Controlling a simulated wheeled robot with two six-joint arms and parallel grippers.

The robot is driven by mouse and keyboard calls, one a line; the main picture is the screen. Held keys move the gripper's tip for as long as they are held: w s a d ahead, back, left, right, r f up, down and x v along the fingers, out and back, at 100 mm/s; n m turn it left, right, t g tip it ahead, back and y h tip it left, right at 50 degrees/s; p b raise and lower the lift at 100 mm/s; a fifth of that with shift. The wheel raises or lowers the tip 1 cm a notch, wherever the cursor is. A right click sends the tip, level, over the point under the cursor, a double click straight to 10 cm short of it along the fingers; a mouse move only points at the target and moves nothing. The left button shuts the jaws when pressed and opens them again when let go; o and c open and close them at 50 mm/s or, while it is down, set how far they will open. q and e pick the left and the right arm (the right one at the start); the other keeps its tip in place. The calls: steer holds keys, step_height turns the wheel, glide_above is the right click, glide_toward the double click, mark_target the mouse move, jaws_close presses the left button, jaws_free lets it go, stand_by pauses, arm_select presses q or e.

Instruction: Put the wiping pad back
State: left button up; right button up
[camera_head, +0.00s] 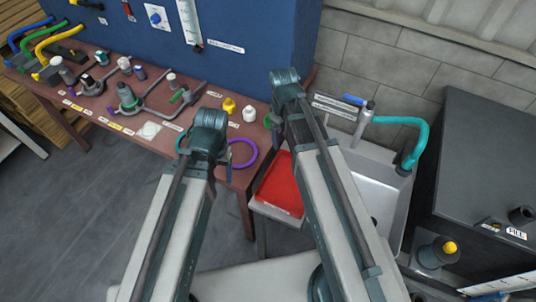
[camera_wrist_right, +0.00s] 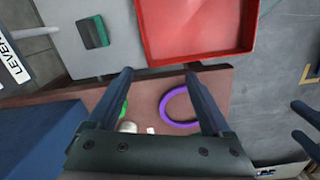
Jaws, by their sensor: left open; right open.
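The wiping pad, a small green and black block (camera_wrist_right: 93,32), lies on the grey surface beside the red tray in the right wrist view. In the head view I cannot make it out; my right arm covers that area. My right gripper (camera_wrist_right: 158,72) is open and empty, pointing toward the strip between pad and tray, with the pad ahead and left of its fingers. In the head view the right gripper (camera_head: 275,118) is mostly hidden by its wrist. My left gripper (camera_head: 226,165) is over the bench's front edge near the purple ring; its open fingers (camera_wrist_right: 297,122) show at the right wrist view's edge.
A red tray (camera_head: 279,187) sits beside the sink (camera_head: 375,190), which has a teal hose (camera_head: 418,130). The brown bench (camera_head: 160,160) carries a purple ring (camera_head: 252,157), a yellow knob (camera_head: 229,105) and several fixtures. A blue panel (camera_head: 250,60) stands behind. A dark cabinet (camera_head: 475,160) is right.

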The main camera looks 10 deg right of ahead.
steer(key=s+a+m, duration=0.3)
steer(key=s+a, duration=0.7)
steer(key=shift+s+m+h, duration=0.2)
steer(key=shift+m+h, duration=0.1)
steer(key=shift+m, duration=0.1)
steer(key=shift+r, duration=0.1)
stand_by(0.4)
